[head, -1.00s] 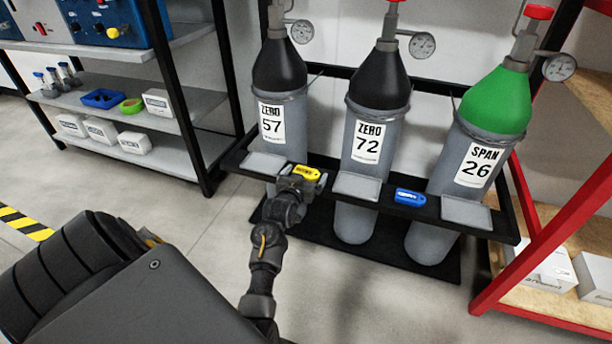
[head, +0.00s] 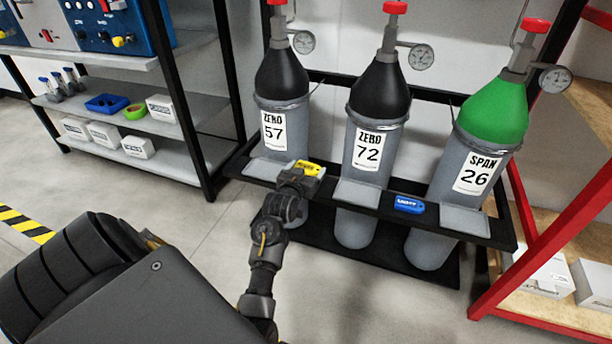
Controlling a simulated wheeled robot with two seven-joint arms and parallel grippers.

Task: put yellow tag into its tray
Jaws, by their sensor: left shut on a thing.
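The yellow tag (head: 307,167) is at the black shelf of the cylinder rack, between the grey tray (head: 264,169) under the ZERO 57 cylinder (head: 283,105) and the grey tray (head: 357,193) under the ZERO 72 cylinder (head: 377,110). My left gripper (head: 298,176) is shut on the yellow tag and hides part of it. I cannot tell whether the tag touches the shelf. A blue tag (head: 409,204) lies on the shelf, left of the grey tray (head: 465,220) under the green-topped SPAN 26 cylinder (head: 488,125). My right gripper is not in view.
A grey shelf unit (head: 190,160) with white boxes, a blue bin (head: 107,103) and a green tape roll (head: 135,111) stands at the left. A red-framed shelf (head: 530,225) stands at the right. The floor in front of the rack is clear.

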